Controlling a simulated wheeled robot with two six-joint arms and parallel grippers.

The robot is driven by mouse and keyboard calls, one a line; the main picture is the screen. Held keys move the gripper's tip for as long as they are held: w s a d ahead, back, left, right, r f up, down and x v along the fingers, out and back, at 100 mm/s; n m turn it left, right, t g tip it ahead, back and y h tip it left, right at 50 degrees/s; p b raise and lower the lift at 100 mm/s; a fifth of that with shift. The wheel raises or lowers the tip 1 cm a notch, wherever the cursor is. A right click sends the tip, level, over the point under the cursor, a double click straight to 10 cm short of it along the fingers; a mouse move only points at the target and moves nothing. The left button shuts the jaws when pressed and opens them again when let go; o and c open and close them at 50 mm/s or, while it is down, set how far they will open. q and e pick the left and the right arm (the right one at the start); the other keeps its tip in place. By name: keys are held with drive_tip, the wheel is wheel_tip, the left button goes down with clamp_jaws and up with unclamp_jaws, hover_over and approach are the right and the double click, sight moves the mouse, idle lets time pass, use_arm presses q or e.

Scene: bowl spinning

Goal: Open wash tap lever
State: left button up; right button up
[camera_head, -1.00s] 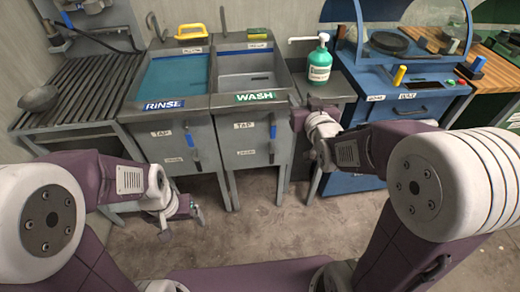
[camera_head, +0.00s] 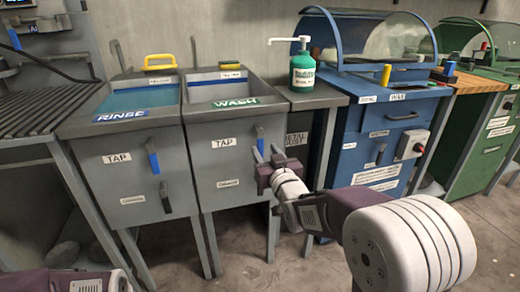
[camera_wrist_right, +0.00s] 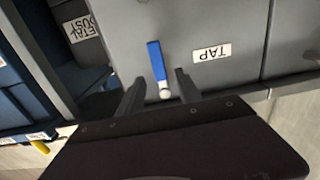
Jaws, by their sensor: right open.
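The wash sink (camera_head: 233,160) is a grey cabinet with a green WASH label (camera_head: 237,103) on its rim and a TAP label on its front. The blue wash tap lever (camera_head: 260,139) stands roughly upright right of that label. It also shows in the right wrist view, blue with a pale round end (camera_wrist_right: 156,60). My right gripper (camera_head: 267,155) is open at the cabinet front, close to the lever. In the right wrist view its fingers (camera_wrist_right: 159,88) lie either side of the lever's pale end, with gaps. Contact cannot be told. My left gripper is out of view.
The rinse sink (camera_head: 135,165), with its own blue lever (camera_head: 153,160), is to the left. A green soap bottle (camera_head: 302,70) stands on the counter to the right. A blue machine cabinet (camera_head: 375,140) stands further right. Below the wash cabinet is open floor.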

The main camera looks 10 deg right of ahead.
sight(261, 145)
drive_tip(key=w+b, duration=0.1)
drive_tip(key=w, duration=0.4)
drive_tip(key=shift+w+a, duration=0.1)
drive_tip(key=shift+w, duration=0.2)
clamp_jaws()
drive_tip(key=shift+f, duration=0.1)
idle(0.9)
